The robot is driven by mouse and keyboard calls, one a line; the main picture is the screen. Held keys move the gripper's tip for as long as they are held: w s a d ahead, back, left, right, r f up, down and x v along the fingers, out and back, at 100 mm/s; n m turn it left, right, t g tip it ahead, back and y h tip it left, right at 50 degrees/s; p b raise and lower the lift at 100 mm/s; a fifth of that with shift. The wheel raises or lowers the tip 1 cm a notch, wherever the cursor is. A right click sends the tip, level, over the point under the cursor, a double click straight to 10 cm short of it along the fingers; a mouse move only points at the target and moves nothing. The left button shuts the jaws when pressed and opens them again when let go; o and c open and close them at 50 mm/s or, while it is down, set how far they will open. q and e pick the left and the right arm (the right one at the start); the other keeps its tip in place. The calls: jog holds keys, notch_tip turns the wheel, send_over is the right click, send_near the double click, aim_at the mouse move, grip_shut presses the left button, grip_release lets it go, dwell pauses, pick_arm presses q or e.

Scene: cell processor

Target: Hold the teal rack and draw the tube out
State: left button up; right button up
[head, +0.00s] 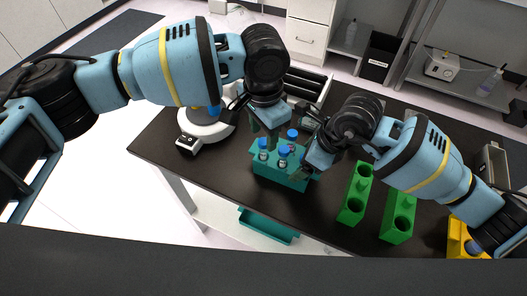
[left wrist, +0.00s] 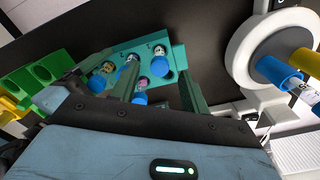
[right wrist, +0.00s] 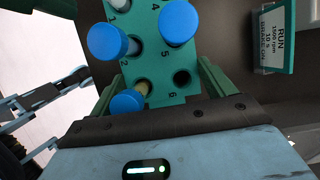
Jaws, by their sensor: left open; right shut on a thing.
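The teal rack (head: 283,181) stands near the front edge of the black table and holds several blue-capped tubes (head: 284,151). In the right wrist view the numbered rack (right wrist: 160,62) has tubes (right wrist: 108,40) in it, and the hole by number 6 is empty. My right gripper (right wrist: 163,88) is shut on the rack, one finger on each side. My left gripper (head: 263,134) is open above the rack's left part. In the left wrist view its fingers are apart, with a tube with a pink label (left wrist: 143,83) between them; contact cannot be told.
A white round device (head: 208,128) with a blue-capped tube stands left of the rack. A card with run settings (right wrist: 278,38) stands close by. Two green blocks (head: 355,195) (head: 398,215) and a yellow block (head: 458,240) are to the right. A teal bin (head: 268,229) is below the table.

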aim_at(263, 141)
pick_arm(q)
jog(key=shift+f, duration=2.45)
grip_shut()
